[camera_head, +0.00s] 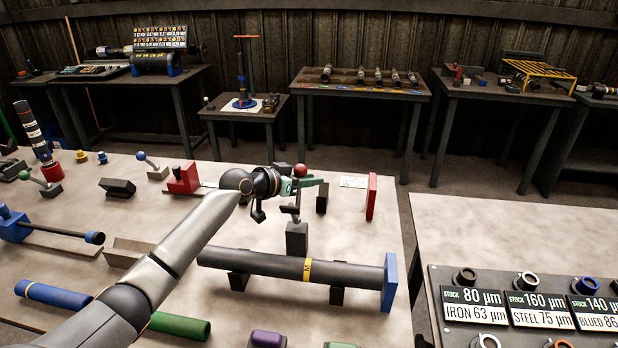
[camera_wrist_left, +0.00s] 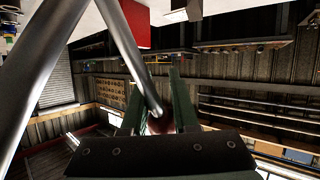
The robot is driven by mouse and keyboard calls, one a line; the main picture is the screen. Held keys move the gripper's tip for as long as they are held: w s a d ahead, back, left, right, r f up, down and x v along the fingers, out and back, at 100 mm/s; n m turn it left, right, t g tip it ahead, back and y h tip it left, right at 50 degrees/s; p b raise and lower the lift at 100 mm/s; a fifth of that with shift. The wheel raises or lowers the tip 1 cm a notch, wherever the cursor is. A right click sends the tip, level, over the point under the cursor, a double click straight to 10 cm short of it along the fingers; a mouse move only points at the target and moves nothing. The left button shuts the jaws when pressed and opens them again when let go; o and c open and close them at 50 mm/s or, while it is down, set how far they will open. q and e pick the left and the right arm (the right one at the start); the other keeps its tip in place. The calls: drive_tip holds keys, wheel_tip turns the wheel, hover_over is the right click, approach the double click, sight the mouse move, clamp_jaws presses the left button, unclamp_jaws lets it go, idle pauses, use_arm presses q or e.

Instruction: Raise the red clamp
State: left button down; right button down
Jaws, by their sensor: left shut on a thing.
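The red clamp is a lever with a red ball knob (camera_head: 300,170), standing over a dark block (camera_head: 297,238) near the middle of the bench in the head view. My left gripper (camera_head: 306,183) reaches it from the left, its green fingers at the lever just below the knob. It is shut on the lever, and the fingers hide part of it. In the left wrist view the two green fingers (camera_wrist_left: 157,108) show with a dark reddish thing between them, and a grey rod (camera_wrist_left: 135,60) crosses in front. My right gripper is not in view.
A long dark shaft (camera_head: 250,262) with a yellow band lies on supports in front, ending at a blue plate (camera_head: 389,282). A red upright plate (camera_head: 371,197) stands right of the clamp. A red block (camera_head: 183,182) sits left. A labelled rack (camera_head: 440,310) is on the right bench.

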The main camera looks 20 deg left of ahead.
use_arm(q)
drive_tip(key=shift+w+a+r, duration=0.2)
drive_tip(key=shift+w+r, duration=0.15)
idle(0.7)
drive_tip(key=shift+w+a+f+p, duration=0.1)
drive_tip(key=shift+f+p, duration=0.1)
drive_tip(key=shift+p, duration=0.2)
idle(2.0)
drive_tip(key=c, duration=0.9)
unclamp_jaws()
drive_tip(key=o, duration=0.4)
drive_tip(key=shift+f+g, duration=0.35)
drive_tip(key=shift+g, duration=0.05)
drive_tip(key=shift+o, duration=0.2)
drive_tip(key=b+v, duration=0.1)
drive_tip(key=v, duration=1.1)
drive_tip(key=shift+s+r, duration=0.15)
drive_tip(key=shift+s, duration=0.15)
